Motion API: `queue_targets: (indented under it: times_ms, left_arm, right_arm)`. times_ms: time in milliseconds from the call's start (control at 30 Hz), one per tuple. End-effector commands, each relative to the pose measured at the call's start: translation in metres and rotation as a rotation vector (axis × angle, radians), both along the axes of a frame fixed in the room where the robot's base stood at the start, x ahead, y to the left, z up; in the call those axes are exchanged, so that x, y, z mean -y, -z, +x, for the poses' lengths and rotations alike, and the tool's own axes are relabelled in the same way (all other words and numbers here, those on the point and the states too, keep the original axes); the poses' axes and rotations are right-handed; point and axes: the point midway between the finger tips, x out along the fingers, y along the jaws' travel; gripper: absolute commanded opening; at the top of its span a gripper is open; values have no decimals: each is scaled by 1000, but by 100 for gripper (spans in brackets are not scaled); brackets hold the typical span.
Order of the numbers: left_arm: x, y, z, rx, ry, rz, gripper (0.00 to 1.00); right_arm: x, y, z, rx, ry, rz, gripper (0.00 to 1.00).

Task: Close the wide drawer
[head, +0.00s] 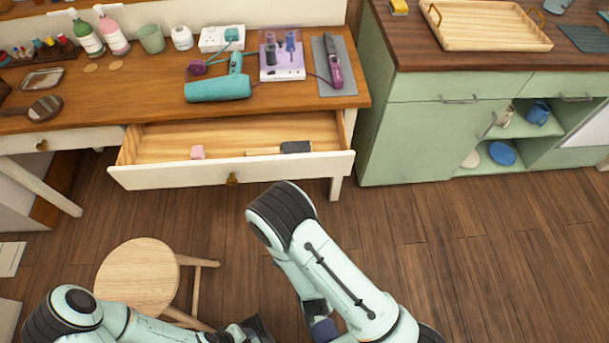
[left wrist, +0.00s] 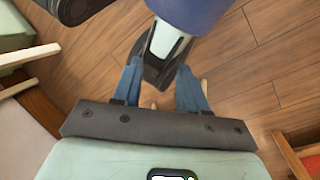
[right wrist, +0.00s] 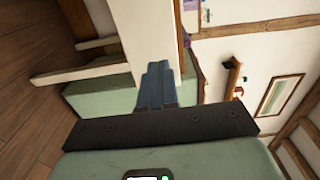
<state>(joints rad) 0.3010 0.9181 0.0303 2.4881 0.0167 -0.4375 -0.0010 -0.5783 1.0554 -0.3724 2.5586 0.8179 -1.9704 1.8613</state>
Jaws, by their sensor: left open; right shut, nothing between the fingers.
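The wide drawer (head: 160,176) of the wooden desk stands pulled out in the head view. Its cream front has a small brass knob (head: 232,179). Inside lie a pink block (head: 197,152) and a dark-headed brush (head: 295,147). My left gripper (left wrist: 160,90) is open in the left wrist view, with part of my own body showing between and beyond its fingers. My right gripper (right wrist: 157,85) is shut and empty in the right wrist view. A white board (right wrist: 145,35), apparently the drawer front, shows beyond its fingertips; I cannot tell the gap. The right arm hides that gripper in the head view.
A round wooden stool (head: 138,275) stands on the floor in front of the desk, left of my right arm. A green cabinet (head: 420,140) stands right of the desk. A hair dryer (head: 220,87) and bottles crowd the desktop. Floor right of my arms is clear.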

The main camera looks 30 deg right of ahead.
Motion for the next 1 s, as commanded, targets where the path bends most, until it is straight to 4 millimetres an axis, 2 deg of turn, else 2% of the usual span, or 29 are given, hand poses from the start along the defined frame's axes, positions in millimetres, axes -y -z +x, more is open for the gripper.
queue_targets:
  times_ms: [167,367,567,600,800,1000]
  left_arm:
    - [-3,8,8,21,-8,9,43]
    - [-13,28,29,79,-32,36,43]
    - [-27,55,60,159,-66,76,43]
    - [-29,52,63,171,-70,81,43]
    - [-26,46,57,155,-63,72,43]
    - [-26,47,57,154,-63,71,43]
  right_arm:
    - [2,-1,5,17,4,15,0]
    - [10,0,21,20,8,13,0]
    - [19,-1,48,26,2,8,0]
    - [22,-2,55,24,2,6,0]
    - [37,-5,94,23,0,5,0]
    - [47,-4,121,20,-2,5,0]
